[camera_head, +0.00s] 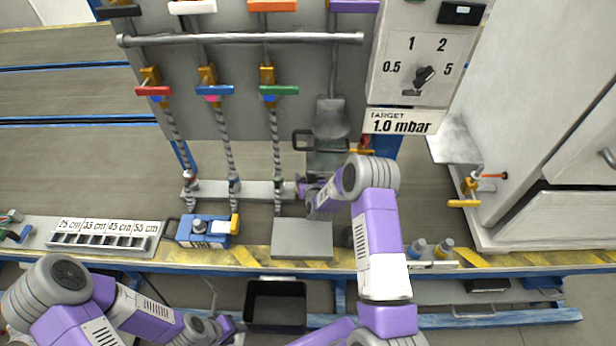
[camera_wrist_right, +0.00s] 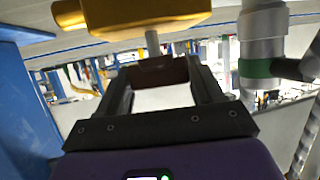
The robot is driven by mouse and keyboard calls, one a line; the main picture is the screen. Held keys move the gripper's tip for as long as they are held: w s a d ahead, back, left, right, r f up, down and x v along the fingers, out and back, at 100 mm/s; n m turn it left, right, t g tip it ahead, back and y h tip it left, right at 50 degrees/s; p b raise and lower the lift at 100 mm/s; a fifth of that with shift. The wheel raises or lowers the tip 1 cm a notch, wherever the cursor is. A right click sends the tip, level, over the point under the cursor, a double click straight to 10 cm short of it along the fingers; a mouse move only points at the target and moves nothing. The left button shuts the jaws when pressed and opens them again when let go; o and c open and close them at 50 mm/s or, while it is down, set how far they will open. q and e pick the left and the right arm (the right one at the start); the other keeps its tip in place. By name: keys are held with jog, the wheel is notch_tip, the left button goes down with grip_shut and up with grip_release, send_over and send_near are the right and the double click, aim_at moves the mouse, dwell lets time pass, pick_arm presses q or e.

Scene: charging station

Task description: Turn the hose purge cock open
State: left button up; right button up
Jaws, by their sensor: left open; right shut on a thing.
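In the right wrist view a yellow valve body (camera_wrist_right: 135,12) with a short grey stem fills the top, and I take it for the hose purge cock. Its dark brown-red handle (camera_wrist_right: 160,72) sits between the fingers of my right gripper (camera_wrist_right: 163,84), which is shut on it. In the head view my right gripper (camera_head: 303,189) is small and partly hidden by my own arm, close to the lower end of the green-banded hose (camera_head: 278,192). The cock cannot be made out there. My left gripper (camera_head: 228,328) is open and empty, low in front of the bench.
Three hoses hang from valves with red (camera_head: 154,91), blue (camera_head: 211,89) and green (camera_head: 279,90) handles. A selector panel (camera_head: 392,60) stands above a 1.0 mbar sign (camera_head: 401,122). A blue device (camera_head: 203,231) and a grey block (camera_head: 302,240) occupy the bench.

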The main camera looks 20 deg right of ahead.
jog(key=n+y, duration=0.6)
jog(key=shift+d+y, duration=0.15)
jog(key=shift+y, duration=0.25)
jog(key=shift+n+g+y, duration=1)
jog(key=shift+n+y, duration=0.6)
jog(key=shift+n+g+y, duration=1)
jog(key=shift+n+y, duration=0.6)
jog(key=o, duration=1)
jog(key=shift+c, duration=0.2)
jog(key=p+v, duration=0.2)
jog(key=v, duration=0.5)
jog(key=shift+d, duration=0.15)
